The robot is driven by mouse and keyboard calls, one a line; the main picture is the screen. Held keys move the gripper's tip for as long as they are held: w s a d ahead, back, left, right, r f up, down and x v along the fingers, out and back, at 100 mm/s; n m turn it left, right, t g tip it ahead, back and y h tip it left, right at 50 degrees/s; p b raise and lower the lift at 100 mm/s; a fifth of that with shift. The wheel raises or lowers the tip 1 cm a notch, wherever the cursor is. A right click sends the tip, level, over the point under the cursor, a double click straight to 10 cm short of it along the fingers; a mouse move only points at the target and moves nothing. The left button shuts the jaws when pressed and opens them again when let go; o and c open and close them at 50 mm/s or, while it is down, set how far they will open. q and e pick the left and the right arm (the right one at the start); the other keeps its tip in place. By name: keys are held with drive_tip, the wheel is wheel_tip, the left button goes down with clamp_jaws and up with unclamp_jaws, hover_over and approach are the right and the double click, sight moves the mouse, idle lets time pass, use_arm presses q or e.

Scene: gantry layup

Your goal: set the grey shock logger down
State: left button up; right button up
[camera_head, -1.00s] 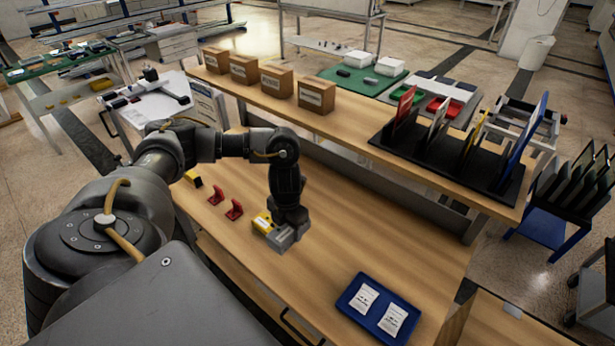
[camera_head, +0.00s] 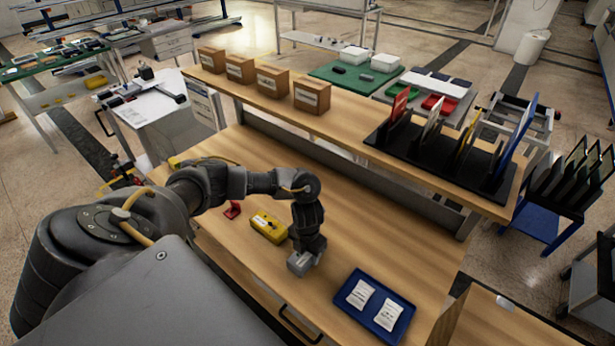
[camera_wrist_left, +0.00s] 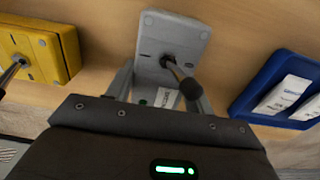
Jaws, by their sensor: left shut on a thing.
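The grey shock logger (camera_wrist_left: 172,38) is a light grey box held at my left gripper (camera_wrist_left: 160,92), between its two fingers in the left wrist view. In the head view the logger (camera_head: 302,264) shows at the end of my left gripper (camera_head: 305,252), over the front of the wooden bench. I cannot tell whether its underside touches the bench. A yellow box-shaped device (camera_head: 268,228) lies to its left, and a blue tray (camera_head: 345,297) to its right. Both also show in the wrist view. My right gripper is out of view.
A red bracket (camera_head: 232,209) stands left of the yellow device. The blue tray holds two white packets (camera_head: 360,294). A raised shelf (camera_head: 345,128) behind carries cardboard boxes (camera_head: 312,97) and a black rack (camera_head: 440,160). The bench (camera_head: 385,225) behind the tray is clear.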

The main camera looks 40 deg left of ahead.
use_arm(q)
drive_tip(key=shift+f, duration=0.2)
drive_tip(key=o, duration=0.8)
drive_tip(key=shift+r, duration=0.1)
drive_tip(key=shift+o, duration=1.3)
